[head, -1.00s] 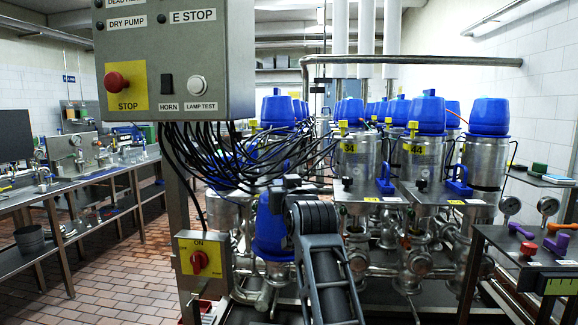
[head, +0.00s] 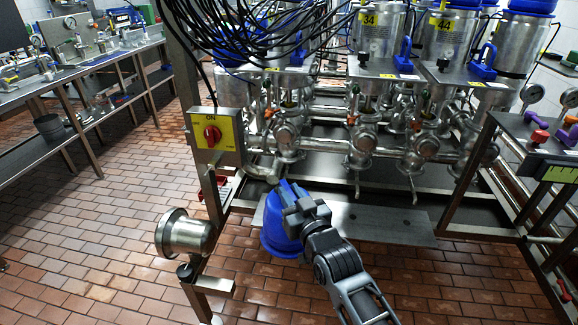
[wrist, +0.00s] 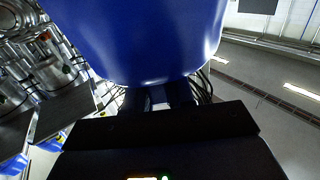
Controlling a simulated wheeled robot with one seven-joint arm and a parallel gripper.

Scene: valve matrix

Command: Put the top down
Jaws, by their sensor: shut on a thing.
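The top is a large, smooth blue cap (head: 275,232). My gripper (head: 292,200) is shut on it and holds it in front of the valve rack, over the near edge of a low metal shelf in the picture. I cannot tell its height above the floor. In the wrist view the blue cap (wrist: 145,40) fills the upper middle, with my gripper's dark fingers (wrist: 158,97) against its lower edge. Part of the cap is hidden behind my gripper in the head view.
A low metal shelf (head: 375,222) runs along the rack's front. A red-and-yellow switch box (head: 215,138) and a metal cup on a bracket (head: 185,235) stand left. A side table (head: 530,140) with small tools is right. Tiled floor (head: 90,250) is open at left.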

